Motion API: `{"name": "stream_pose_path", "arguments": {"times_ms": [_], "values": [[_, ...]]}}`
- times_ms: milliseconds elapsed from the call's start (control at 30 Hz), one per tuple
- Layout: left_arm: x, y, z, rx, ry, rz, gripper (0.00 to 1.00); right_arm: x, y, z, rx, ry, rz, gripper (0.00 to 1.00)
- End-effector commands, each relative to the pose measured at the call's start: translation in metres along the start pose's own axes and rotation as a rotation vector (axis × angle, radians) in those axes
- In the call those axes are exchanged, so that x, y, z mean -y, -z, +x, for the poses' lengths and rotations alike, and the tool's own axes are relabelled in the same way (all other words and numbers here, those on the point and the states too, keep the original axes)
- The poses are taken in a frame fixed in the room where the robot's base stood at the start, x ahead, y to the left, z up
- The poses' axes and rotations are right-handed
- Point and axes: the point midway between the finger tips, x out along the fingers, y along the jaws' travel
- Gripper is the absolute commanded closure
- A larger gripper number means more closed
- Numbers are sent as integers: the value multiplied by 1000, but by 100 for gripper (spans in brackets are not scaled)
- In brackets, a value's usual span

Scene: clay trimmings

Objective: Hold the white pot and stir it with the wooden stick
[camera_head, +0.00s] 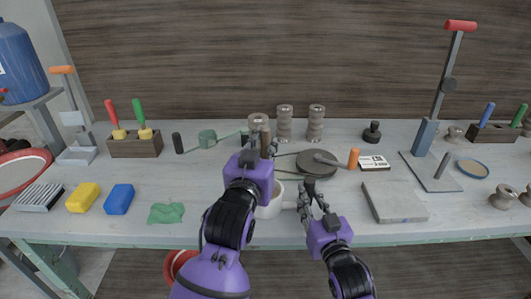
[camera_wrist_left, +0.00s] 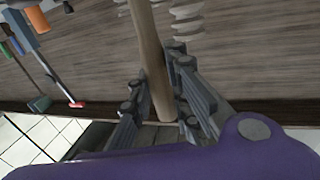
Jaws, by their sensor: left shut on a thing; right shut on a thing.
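The white pot (camera_head: 268,211) is near the front edge of the table, partly hidden behind my left arm. My right gripper (camera_head: 306,196) is at the pot's right side and shut on its handle (camera_head: 289,205). My left gripper (camera_head: 262,148) is above and behind the pot, shut on the wooden stick (camera_head: 265,139). In the left wrist view the stick (camera_wrist_left: 149,50) passes between the two fingers (camera_wrist_left: 158,95). The left arm hides the lower stick in the head view, so I cannot tell whether it is in the pot.
Green clay (camera_head: 166,213) and a blue sponge (camera_head: 119,199) lie to the left. Turned wooden pieces (camera_head: 285,124) stand behind.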

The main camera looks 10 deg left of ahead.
Motion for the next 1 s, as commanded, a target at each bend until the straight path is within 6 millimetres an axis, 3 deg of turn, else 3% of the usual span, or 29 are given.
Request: {"name": "stream_pose_path", "arguments": {"times_ms": [800, 1000], "values": [[0, 66, 0, -1, 0, 1, 100, 0, 0, 0, 0, -1, -1, 100], [0, 71, 0, 1, 0, 1, 100, 0, 0, 0, 0, -1, -1, 100]]}}
